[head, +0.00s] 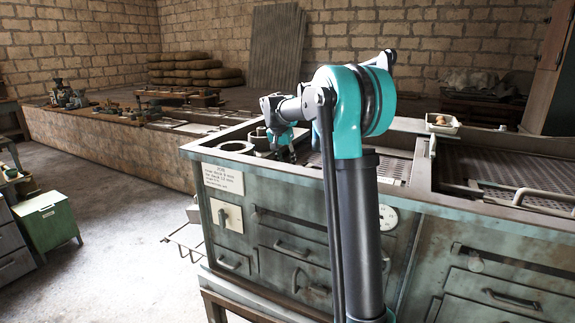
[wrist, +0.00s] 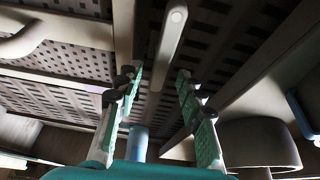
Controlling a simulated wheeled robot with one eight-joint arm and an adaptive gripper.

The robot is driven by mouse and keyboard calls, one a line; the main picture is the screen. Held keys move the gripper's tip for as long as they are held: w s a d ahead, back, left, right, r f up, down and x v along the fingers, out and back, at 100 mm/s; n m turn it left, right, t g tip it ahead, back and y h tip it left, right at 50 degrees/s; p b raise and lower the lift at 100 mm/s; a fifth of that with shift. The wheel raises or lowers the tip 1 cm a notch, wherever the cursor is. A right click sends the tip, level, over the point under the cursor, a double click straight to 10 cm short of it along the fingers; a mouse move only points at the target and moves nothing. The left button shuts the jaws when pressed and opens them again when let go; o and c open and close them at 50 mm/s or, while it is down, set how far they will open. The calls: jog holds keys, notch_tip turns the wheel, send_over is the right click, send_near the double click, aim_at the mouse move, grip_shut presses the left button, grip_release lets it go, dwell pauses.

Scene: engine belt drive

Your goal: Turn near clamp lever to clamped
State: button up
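A pale grey bar with a rounded end and a light round spot (wrist: 170,40) lies ahead of my gripper in the wrist view. It looks like a lever, but I cannot tell for sure that it is the near clamp lever. My gripper (wrist: 158,80) is open, with its two green-padded fingers spread apart. The bar's lower end shows between the fingertips, and I see no contact. In the head view my gripper (head: 280,132) is over the left end of the bench top; its fingers are small and partly hidden, and no clamp lever can be made out there.
The greenish metal bench (head: 285,222) has raised rims and perforated plates (head: 500,178) on top. A ring (head: 235,147) sits at its left corner. A small tray (head: 442,124) stands at the back. A dark round part (wrist: 258,145) is close right of my fingers.

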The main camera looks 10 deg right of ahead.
jog(key=shift+x, duration=0.9)
grip_shut()
